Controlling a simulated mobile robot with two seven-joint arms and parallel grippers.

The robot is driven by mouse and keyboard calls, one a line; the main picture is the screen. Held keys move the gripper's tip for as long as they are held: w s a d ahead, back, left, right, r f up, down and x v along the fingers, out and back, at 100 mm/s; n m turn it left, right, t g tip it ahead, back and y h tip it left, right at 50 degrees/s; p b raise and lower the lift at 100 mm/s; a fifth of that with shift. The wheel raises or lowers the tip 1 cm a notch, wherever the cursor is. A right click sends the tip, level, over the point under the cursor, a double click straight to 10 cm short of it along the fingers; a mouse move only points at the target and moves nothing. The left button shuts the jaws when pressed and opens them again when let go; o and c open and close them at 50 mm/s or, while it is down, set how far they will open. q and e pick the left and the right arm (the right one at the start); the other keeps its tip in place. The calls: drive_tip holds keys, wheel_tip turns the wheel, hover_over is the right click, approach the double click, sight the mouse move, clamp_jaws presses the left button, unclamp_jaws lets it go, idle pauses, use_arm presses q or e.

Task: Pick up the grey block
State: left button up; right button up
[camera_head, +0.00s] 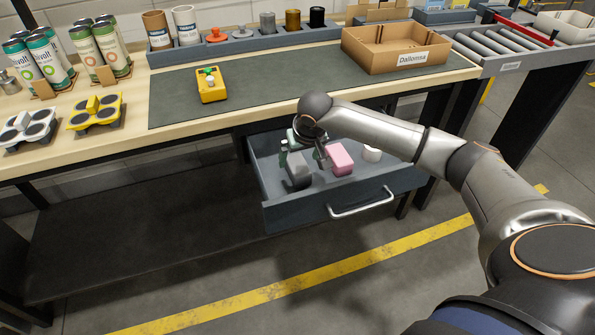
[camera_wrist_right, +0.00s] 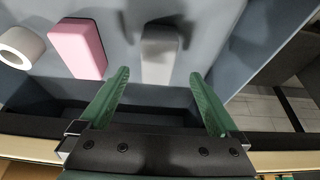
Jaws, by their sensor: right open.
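The grey block (camera_head: 296,171) lies in the open drawer (camera_head: 290,215) under the workbench, in the left part of the drawer. In the right wrist view the grey block (camera_wrist_right: 160,55) shows just beyond and between the fingers. My right gripper (camera_head: 303,152) hangs over the drawer at the block. It also shows in the wrist view (camera_wrist_right: 158,95), open, with green fingers apart and nothing between them. A pink block (camera_head: 339,159) lies to the right of the grey block. My left gripper is not in view.
A white roll (camera_head: 372,153) lies in the drawer beyond the pink block. The drawer walls and handle (camera_head: 362,204) surround the space. Above, the bench holds a cardboard box (camera_head: 395,47), a yellow control box (camera_head: 210,84) and several cans.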

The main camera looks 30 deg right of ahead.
sight(298, 165)
drive_tip(key=x, duration=0.2)
drive_tip(key=b+x, duration=0.1)
drive_tip(key=x, duration=0.2)
drive_tip(key=shift+w+d+f, duration=0.2)
drive_tip(key=shift+d+f, duration=0.1)
drive_tip(key=shift+f, duration=0.25)
idle(0.7)
drive_tip(key=c, duration=1.4)
